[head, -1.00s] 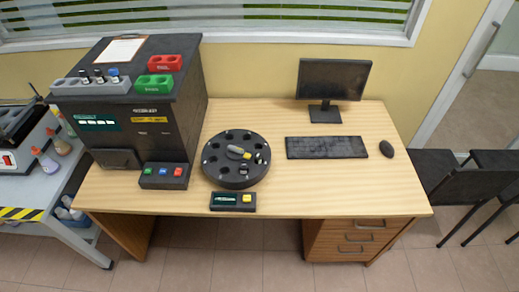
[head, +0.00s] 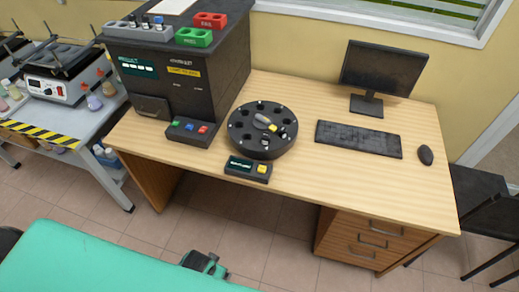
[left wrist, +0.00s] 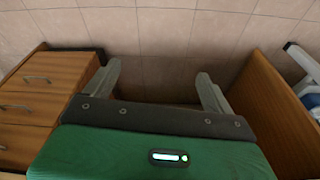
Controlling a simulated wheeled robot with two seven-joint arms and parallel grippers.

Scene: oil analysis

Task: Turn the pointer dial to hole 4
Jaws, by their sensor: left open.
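The round black dial (head: 244,149) stands on the desk in the head view, with several dark holes around its top. A grey elongated piece and a small yellow piece (head: 272,128) are near its middle; which hole the pointer faces and the hole numbers are too small to read. My left gripper (left wrist: 158,72) is open and empty in the left wrist view, its two grey fingers wide apart over the floor in front of the desk's knee space. Part of it shows at the bottom of the head view (head: 205,263), well short of the dial. My right gripper does not show.
A black analyser (head: 195,85) with red and green racks stands left of the dial. A keyboard (head: 358,139), monitor (head: 382,75) and mouse (head: 425,155) are to the right.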

